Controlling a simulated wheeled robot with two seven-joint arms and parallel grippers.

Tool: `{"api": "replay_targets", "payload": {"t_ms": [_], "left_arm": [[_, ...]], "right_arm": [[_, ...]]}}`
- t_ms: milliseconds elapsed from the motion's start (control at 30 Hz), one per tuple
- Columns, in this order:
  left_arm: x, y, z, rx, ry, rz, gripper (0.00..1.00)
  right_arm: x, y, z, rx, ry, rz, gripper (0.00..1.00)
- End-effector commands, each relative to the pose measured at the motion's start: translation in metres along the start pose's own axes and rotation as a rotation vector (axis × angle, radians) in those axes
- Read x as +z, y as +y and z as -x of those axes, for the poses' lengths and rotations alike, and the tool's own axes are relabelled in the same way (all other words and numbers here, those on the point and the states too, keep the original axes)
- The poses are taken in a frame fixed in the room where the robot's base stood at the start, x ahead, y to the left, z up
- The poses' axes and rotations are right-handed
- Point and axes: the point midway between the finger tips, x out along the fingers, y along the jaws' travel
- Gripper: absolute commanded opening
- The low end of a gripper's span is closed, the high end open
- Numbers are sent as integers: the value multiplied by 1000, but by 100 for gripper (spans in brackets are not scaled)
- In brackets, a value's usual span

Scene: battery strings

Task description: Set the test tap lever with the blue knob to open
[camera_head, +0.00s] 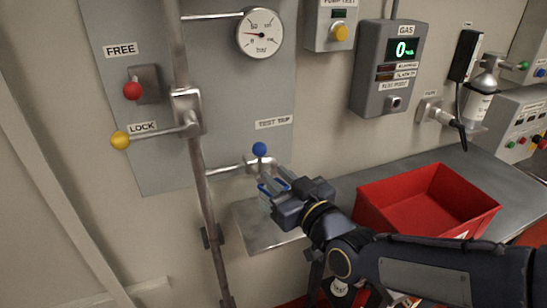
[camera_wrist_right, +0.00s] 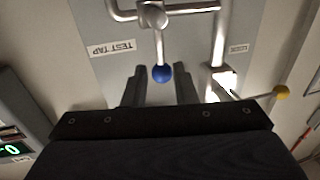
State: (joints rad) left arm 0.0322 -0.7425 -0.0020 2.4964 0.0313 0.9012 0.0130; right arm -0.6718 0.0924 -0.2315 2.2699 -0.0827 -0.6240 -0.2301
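The blue knob (camera_head: 259,149) tops the test tap lever, which stands up from the tap on a thin horizontal pipe, below the TEST TAP label (camera_head: 272,123). In the right wrist view, the blue knob (camera_wrist_right: 162,73) appears between and just beyond my fingers, with the lever (camera_wrist_right: 158,45) running to the valve body (camera_wrist_right: 153,15). My right gripper (camera_head: 268,186) is open and empty, a little below the knob in the head view. It hides part of what lies behind it. I see no contact. My left gripper is not in view.
A yellow-knobbed LOCK lever (camera_head: 120,140) and red FREE knob (camera_head: 132,91) are at left, near a vertical pipe (camera_head: 205,200). A gauge (camera_head: 260,33) hangs above. A red bin (camera_head: 428,205) stands on the grey bench (camera_head: 480,170), right of my gripper.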

Motion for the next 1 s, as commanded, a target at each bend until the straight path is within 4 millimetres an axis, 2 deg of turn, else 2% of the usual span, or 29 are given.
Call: {"api": "replay_targets", "payload": {"t_ms": [400, 600, 833, 1000], "left_arm": [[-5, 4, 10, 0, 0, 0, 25], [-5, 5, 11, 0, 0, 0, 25], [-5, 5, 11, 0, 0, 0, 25], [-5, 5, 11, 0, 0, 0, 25]], "right_arm": [[-1, 1, -61, 1, -2, -1, 25], [-1, 1, -72, 1, -1, -1, 25], [0, 1, -73, 2, -1, -2, 25], [0, 1, -73, 2, -1, -3, 3]]}}
